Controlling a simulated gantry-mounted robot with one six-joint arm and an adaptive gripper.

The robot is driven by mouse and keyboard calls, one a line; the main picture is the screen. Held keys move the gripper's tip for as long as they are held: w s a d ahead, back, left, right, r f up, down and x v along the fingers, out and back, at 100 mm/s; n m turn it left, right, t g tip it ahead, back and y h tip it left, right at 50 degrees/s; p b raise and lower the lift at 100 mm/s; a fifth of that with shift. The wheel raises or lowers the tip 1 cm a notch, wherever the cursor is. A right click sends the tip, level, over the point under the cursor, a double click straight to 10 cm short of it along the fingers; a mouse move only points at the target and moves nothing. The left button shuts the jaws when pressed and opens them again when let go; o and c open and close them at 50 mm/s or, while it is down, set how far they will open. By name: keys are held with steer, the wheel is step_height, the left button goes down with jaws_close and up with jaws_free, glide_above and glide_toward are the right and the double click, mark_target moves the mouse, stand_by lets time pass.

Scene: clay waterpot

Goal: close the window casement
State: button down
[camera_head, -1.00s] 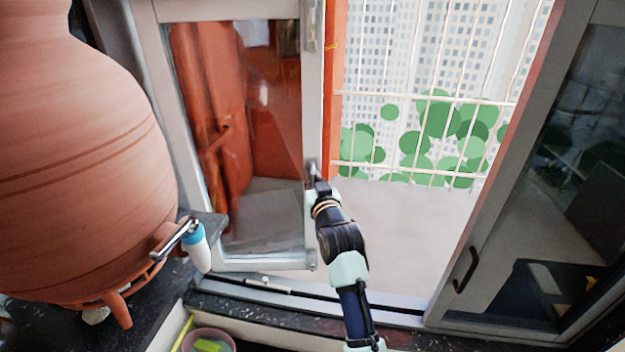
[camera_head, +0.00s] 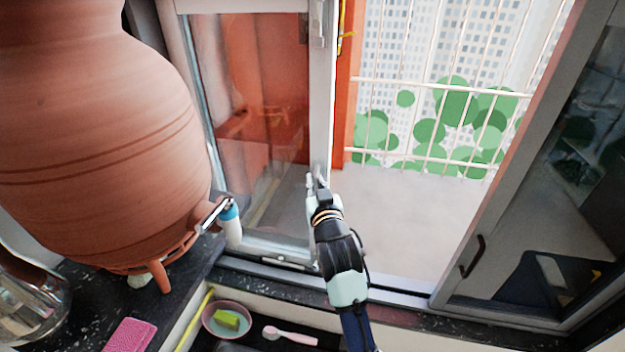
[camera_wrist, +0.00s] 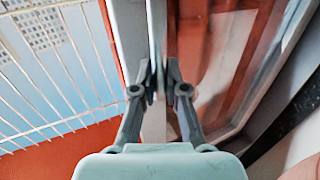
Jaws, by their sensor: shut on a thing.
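The left window casement (camera_head: 255,110) has a grey frame and a reflective glass pane, and it stands open at an angle in the head view. My gripper (camera_head: 316,183) is at the free vertical edge of this casement, low on its right side. In the wrist view my gripper (camera_wrist: 154,85) has its two fingers on either side of the casement's grey frame edge (camera_wrist: 153,120), shut on it. The exact contact of the fingertips is partly hidden in the head view. The right casement (camera_head: 545,190) has a dark pane and a dark handle (camera_head: 472,257).
A large clay waterpot (camera_head: 95,150) with a tap (camera_head: 226,218) stands close to the left casement. White bars (camera_head: 440,90) cross the opening outside. A bowl (camera_head: 227,320), a brush (camera_head: 290,336) and a pink sponge (camera_head: 130,336) lie below. The sill (camera_head: 400,210) is clear.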

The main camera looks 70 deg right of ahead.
steer(key=c, duration=1.2)
jaws_free()
steer(key=shift+w+a, duration=0.2)
steer(key=shift+a, duration=0.15)
steer(key=shift+s, duration=0.15)
steer(key=v, duration=1.2)
